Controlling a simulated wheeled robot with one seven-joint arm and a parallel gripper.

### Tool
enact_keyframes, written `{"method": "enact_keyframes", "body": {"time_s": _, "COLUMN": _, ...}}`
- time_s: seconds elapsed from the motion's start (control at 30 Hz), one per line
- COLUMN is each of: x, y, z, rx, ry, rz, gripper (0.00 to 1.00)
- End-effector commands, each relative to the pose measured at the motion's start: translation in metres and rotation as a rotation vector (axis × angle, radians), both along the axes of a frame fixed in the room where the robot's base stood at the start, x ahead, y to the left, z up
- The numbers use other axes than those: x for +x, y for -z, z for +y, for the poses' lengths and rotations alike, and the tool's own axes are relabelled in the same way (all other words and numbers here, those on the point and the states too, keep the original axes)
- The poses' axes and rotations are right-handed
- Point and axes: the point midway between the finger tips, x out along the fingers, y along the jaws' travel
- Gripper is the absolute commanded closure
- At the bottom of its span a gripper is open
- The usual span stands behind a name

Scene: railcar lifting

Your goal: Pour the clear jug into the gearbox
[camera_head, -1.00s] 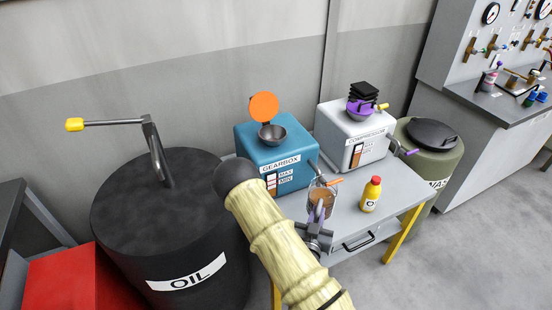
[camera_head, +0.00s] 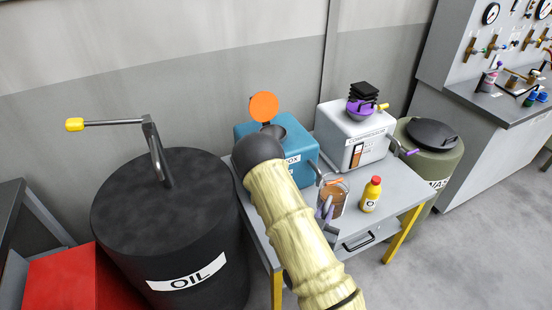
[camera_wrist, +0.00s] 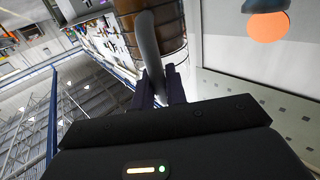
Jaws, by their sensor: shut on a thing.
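The clear jug (camera_head: 334,196) holds brown liquid and stands out at the right of my arm in the head view, level with the tabletop's front part. My gripper (camera_wrist: 160,88) is shut on the jug's handle in the wrist view, where the jug (camera_wrist: 160,40) fills the top middle. In the head view my arm hides most of the gripper. The teal gearbox (camera_head: 303,148) sits behind and left of the jug, with its orange lid (camera_head: 264,106) raised. My arm hides part of its funnel (camera_head: 278,131) and label. The jug looks nearly upright.
A yellow bottle with a red cap (camera_head: 371,194) stands just right of the jug. The white compressor (camera_head: 345,125) with a purple-lidded funnel is behind it on the grey table (camera_head: 402,187). A black oil drum (camera_head: 165,225) with a crank stands at left.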

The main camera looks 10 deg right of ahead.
Motion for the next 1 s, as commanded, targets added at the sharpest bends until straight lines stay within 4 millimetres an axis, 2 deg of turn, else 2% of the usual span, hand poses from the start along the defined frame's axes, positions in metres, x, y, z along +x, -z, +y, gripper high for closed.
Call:
{"method": "enact_keyframes", "body": {"time_s": 0.17, "x": 0.0, "y": 0.002, "z": 0.001, "rx": -0.001, "ry": -0.003, "rz": -0.001, "gripper": 1.0}}
{"method": "enact_keyframes", "body": {"time_s": 0.33, "x": 0.004, "y": 0.018, "z": 0.008, "rx": -0.004, "ry": -0.042, "rz": -0.001, "gripper": 1.0}}
{"method": "enact_keyframes", "body": {"time_s": 0.8, "x": 0.021, "y": 0.117, "z": 0.05, "rx": -0.015, "ry": -0.369, "rz": -0.014, "gripper": 1.0}}
{"method": "enact_keyframes", "body": {"time_s": 1.0, "x": 0.024, "y": 0.149, "z": 0.071, "rx": -0.009, "ry": -0.536, "rz": -0.006, "gripper": 1.0}}
